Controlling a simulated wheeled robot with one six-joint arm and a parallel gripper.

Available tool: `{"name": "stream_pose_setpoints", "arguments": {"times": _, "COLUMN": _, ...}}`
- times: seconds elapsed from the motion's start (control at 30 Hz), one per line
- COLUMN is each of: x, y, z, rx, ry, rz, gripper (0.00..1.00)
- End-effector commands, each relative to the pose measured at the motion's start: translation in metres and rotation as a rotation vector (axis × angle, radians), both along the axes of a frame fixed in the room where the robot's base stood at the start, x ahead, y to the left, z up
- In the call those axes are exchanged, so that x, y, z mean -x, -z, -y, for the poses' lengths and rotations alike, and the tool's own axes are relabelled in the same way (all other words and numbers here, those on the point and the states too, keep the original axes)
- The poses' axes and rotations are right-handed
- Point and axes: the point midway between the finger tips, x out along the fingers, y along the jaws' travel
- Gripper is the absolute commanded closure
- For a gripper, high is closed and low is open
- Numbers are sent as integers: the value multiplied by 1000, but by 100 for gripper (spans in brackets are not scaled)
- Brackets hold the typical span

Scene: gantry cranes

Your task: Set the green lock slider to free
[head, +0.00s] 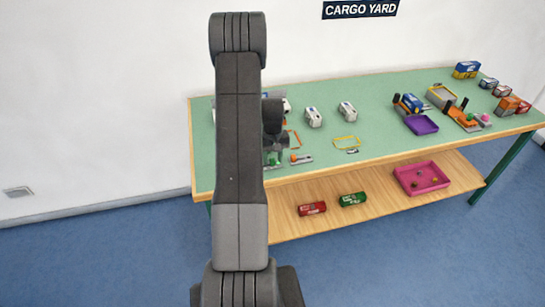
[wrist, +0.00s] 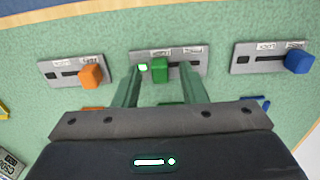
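The green lock slider has a green knob (wrist: 160,70) on a grey plate (wrist: 196,66) with a dark slot. In the wrist view the knob sits near the middle of the plate. A lit green mark (wrist: 143,67) shows just left of it. Two small labels on the plate's far edge are too blurred to read surely. My gripper (wrist: 160,75) is open, with one finger on each side of the knob and gaps showing between. In the head view my arm partly covers the green slider (head: 273,158).
An orange slider (wrist: 91,77) lies to the left and a blue slider (wrist: 299,61) to the right. The green tabletop (head: 330,120) also carries white blocks (head: 313,117), a yellow frame (head: 346,143) and a purple tray (head: 421,125). A lower shelf holds a pink tray (head: 405,184).

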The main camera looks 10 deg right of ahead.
Motion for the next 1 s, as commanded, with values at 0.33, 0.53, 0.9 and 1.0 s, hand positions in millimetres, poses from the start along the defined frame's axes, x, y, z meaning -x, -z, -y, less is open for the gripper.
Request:
{"name": "stream_pose_setpoints", "arguments": {"times": 0.33, "x": 0, "y": 1, "z": 0, "rx": 0, "ry": 0, "rz": 0, "gripper": 78}}
{"name": "stream_pose_setpoints", "arguments": {"times": 0.53, "x": 0, "y": 1, "z": 0, "rx": 0, "ry": 0, "rz": 0, "gripper": 100}}
{"name": "stream_pose_setpoints", "arguments": {"times": 0.9, "x": 0, "y": 3, "z": -33, "rx": 0, "ry": -5, "rz": 0, "gripper": 100}}
{"name": "stream_pose_setpoints", "arguments": {"times": 1.0, "x": 1, "y": 2, "z": -44, "rx": 0, "ry": -3, "rz": 1, "gripper": 100}}
